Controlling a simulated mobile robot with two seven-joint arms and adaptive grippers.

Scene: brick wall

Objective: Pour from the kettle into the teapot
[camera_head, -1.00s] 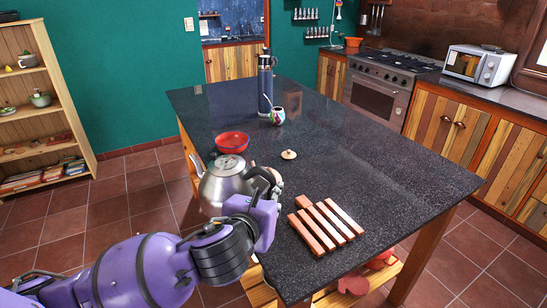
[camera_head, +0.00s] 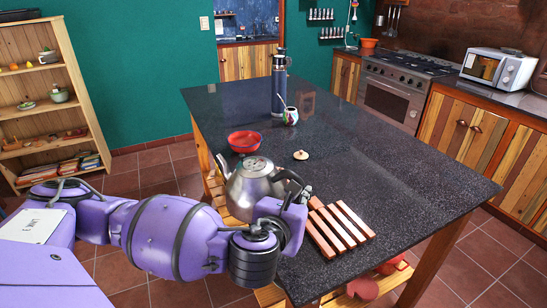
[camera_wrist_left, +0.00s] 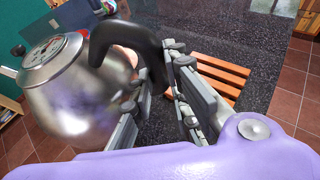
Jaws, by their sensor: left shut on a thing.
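The kettle (camera_head: 250,188) is silver metal with a black handle, near the left edge of the dark table. Its spout points left in the head view. My left gripper (camera_wrist_left: 162,88) is shut on the kettle's handle (camera_wrist_left: 128,40), and the kettle body (camera_wrist_left: 75,100) fills the left of the wrist view. I cannot tell whether the kettle's base touches the table. A cream lid (camera_head: 301,155) lies on the table behind the kettle. A pinkish rounded thing (camera_wrist_left: 122,62), perhaps the teapot, shows partly behind the handle; the kettle hides it in the head view. My right gripper is out of view.
A red slatted trivet (camera_head: 338,230) lies right of the kettle. A red bowl (camera_head: 245,141), a patterned mug (camera_head: 290,116) and a blue flask (camera_head: 279,85) stand farther back. The right part of the table (camera_head: 410,170) is clear.

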